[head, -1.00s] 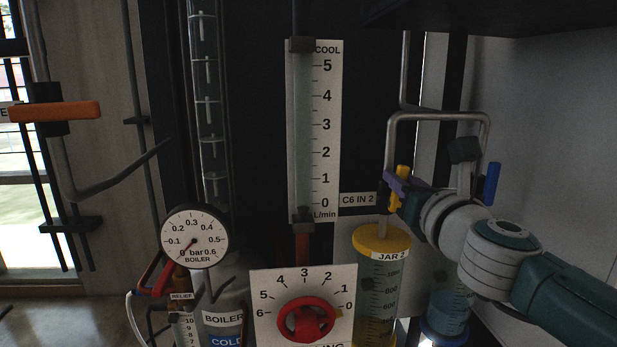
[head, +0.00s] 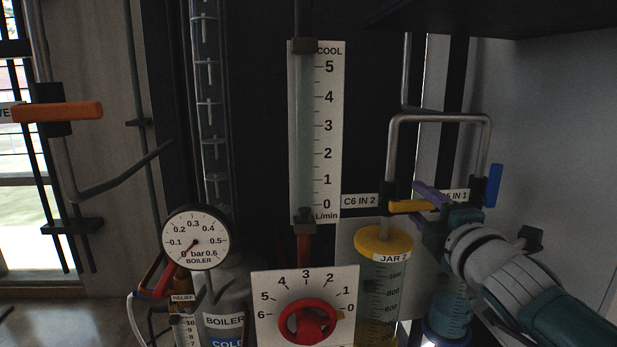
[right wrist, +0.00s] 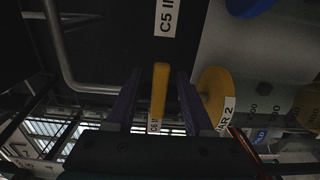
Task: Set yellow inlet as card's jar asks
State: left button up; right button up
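The yellow inlet handle (head: 408,206) lies level on the pipe above jar 2, right of the "C6 IN 2" label (head: 360,201). My right gripper (head: 424,205) is at the handle's right end, its purple fingers one above and one below. In the right wrist view the yellow handle (right wrist: 160,88) lies between the spread fingers of the gripper (right wrist: 160,76), with a gap on each side. No card is readable here. My left gripper is not in view.
A blue handle (head: 493,186) stands upright at right, by the "IN 1" label, above a blue-based jar (head: 450,312). A bent metal pipe (head: 438,118) arches over both inlets. Left are a red knob dial (head: 307,321), a COOL flow tube and the boiler gauge (head: 195,238).

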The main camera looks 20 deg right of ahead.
aim_at(423, 206)
jog(key=shift+s+r, duration=0.1)
jog(key=shift+s, duration=0.15)
jog(key=p+v, duration=0.3)
jog(key=v, duration=0.2)
jog(key=shift+s+a+p, duration=0.15)
jog(key=shift+s+p, duration=0.05)
jog(key=shift+p, duration=0.15)
jog(key=shift+s+a, duration=0.1)
jog(key=shift+s, duration=0.45)
jog(key=shift+s, duration=0.1)
